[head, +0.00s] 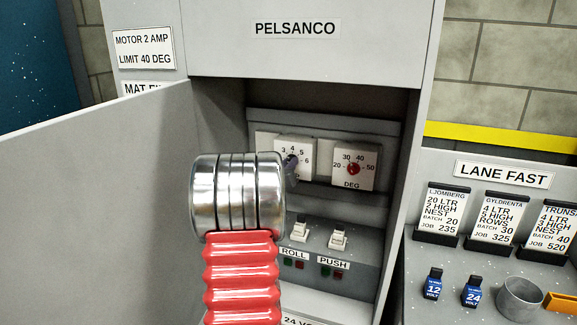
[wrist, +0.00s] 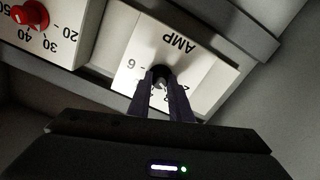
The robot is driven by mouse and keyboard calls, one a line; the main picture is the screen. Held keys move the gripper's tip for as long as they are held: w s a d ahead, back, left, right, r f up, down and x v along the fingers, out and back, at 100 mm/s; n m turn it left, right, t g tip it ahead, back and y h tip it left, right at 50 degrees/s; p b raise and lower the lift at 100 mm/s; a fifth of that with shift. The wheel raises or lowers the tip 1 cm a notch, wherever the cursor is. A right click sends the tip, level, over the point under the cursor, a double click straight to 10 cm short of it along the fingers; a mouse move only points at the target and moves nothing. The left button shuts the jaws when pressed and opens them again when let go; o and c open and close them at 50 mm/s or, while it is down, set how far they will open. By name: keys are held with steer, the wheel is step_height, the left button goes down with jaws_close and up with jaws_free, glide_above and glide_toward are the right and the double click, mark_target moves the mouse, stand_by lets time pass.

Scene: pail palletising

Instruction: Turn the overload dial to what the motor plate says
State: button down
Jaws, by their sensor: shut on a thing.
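The motor plate (head: 143,48) on the cabinet's upper left reads "MOTOR 2 AMP, LIMIT 40 DEG". The overload dial (head: 308,146) is a white square plate inside the open cabinet, with 3, 4, 5 and 6 showing. In the wrist view the dial plate (wrist: 203,75) appears upside down, with "AMP" and a 6 legible. My gripper (head: 291,164) reaches into the cabinet; in the wrist view its two dark fingers (wrist: 162,84) are shut on the dial's dark knob (wrist: 160,71). The fingers cover most of the knob, so its pointer setting cannot be read.
A DEG dial (head: 341,179) with a red knob sits right of the overload dial. Two white switches (head: 338,236) and ROLL and PUSH buttons are below. The open cabinet door (head: 100,200) fills the left. A bench with job cards (head: 438,210) stands at right.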

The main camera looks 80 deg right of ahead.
steer(key=shift+n, duration=1.5)
steer(key=c, duration=1.6)
jaws_free()
steer(key=shift+a, duration=0.1)
steer(key=a, duration=0.4)
steer(key=w+a, duration=0.1)
steer(key=a, duration=0.8)
steer(key=shift+w+a+f, duration=0.1)
steer(key=shift+w+a, duration=0.05)
steer(key=shift+a, duration=0.15)
